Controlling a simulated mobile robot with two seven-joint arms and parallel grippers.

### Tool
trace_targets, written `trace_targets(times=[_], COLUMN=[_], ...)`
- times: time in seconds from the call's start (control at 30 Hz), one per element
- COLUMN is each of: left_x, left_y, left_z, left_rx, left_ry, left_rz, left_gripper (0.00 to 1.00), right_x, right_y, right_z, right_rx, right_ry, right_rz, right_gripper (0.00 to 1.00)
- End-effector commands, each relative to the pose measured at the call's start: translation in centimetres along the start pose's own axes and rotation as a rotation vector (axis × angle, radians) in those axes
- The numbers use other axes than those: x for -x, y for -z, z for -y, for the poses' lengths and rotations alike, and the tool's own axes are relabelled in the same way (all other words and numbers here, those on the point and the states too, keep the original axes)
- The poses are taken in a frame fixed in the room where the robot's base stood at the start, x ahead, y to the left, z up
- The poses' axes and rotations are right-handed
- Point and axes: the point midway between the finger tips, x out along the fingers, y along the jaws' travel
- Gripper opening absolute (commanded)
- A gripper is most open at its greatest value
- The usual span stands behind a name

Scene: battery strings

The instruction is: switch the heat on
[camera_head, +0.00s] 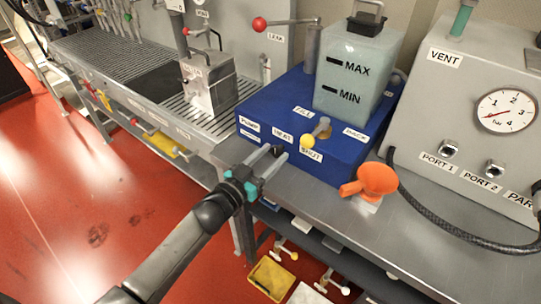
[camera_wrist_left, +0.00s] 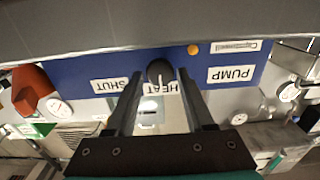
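The blue unit (camera_head: 335,168) on the bench carries labels PUMP, HEAT (camera_head: 282,135), SHUT, FILL and BACK. A dark round knob (camera_head: 277,150) sits on its front below the HEAT label. In the left wrist view, which is upside down, the black knob (camera_wrist_left: 160,72) with a light pointer mark stands at the HEAT label (camera_wrist_left: 172,88). My left gripper (camera_head: 276,154) reaches the front face with a finger on each side of the knob. In the wrist view the fingers (camera_wrist_left: 160,80) are open, with small gaps to the knob. My right gripper is not in view.
A yellow-ended lever (camera_head: 308,141) stands close right of my gripper, by the SHUT label. A translucent tank (camera_head: 355,65) rises above the blue unit. A small orange lamp (camera_wrist_left: 193,48) sits near the PUMP label.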

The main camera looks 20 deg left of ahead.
Motion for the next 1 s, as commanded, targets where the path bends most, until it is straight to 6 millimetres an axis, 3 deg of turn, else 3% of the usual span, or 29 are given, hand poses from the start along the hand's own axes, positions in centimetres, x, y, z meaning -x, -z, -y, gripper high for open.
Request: trace_targets(times=[0.07,0.43,1.0], left_x=[0.02,0.03,0.04], left_y=[0.0,0.0,0.01], left_z=[0.01,0.01,-0.03], left_rx=[0.0,0.0,-0.113], left_ry=[0.0,0.0,0.0], left_rz=[0.0,0.0,0.0], left_gripper=[0.43,0.02,0.0], right_x=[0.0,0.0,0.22], right_y=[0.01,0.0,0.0], right_z=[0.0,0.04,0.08], right_rx=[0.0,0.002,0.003], right_ry=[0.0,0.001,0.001], right_rz=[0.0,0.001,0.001], right_gripper=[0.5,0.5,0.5])
